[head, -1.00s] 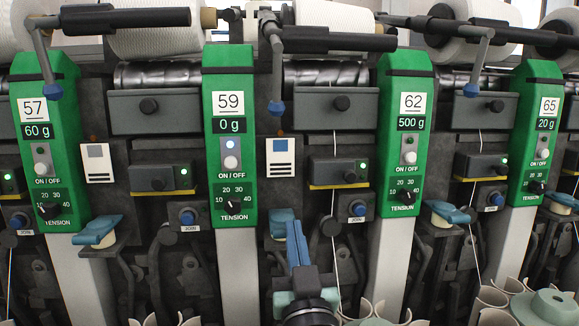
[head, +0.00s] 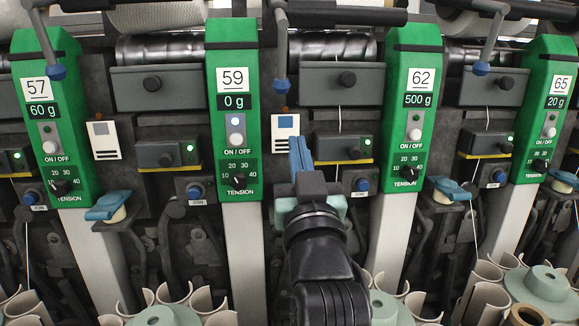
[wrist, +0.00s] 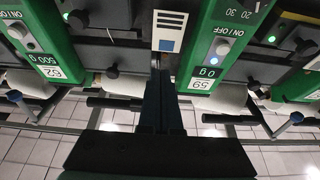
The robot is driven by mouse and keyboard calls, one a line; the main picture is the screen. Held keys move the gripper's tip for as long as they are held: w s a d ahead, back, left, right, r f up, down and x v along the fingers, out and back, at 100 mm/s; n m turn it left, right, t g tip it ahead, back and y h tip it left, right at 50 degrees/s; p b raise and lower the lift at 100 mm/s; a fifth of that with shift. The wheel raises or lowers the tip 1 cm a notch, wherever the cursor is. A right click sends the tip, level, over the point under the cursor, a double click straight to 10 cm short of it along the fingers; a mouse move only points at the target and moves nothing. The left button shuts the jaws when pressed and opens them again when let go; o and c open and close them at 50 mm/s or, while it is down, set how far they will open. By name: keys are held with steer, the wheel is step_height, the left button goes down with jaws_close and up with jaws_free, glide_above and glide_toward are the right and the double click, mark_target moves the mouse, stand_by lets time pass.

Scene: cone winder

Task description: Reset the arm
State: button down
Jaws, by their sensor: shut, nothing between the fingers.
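My gripper (head: 299,152) has blue fingers pressed together with nothing between them. In the head view it points up, in front of the dark machine face between the green panel 59 (head: 234,130) and the green panel 62 (head: 412,130). Its tips are just below the small white-and-blue label card (head: 286,125). In the wrist view the closed fingers (wrist: 160,95) reach up toward the same card (wrist: 170,32), and the scene appears upside down. Panel 59 (wrist: 212,55) is right of them there and panel 62 (wrist: 62,55) left. I cannot tell whether the fingertips touch anything.
Panels 57 (head: 50,130) and 65 (head: 550,110) flank the row. Metal handles hang from above, one (head: 281,60) near my fingers. Blue-topped levers (head: 108,206) stick out below the panels. Open paper tubes (head: 195,300) and pale green discs (head: 545,285) stand along the bottom.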

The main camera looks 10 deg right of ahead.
steer(key=s+a+r+t, duration=0.3)
steer(key=s+r, duration=0.5)
steer(key=s, duration=0.2)
steer(key=s+a+r+t, duration=0.2)
steer(key=s+a+r, duration=0.2)
steer(key=s+r, duration=0.6)
step_height(320, 180, up, 24)
steer(key=p, duration=2.5)
steer(key=shift+s+d, duration=0.25)
steer(key=shift+s, duration=0.1)
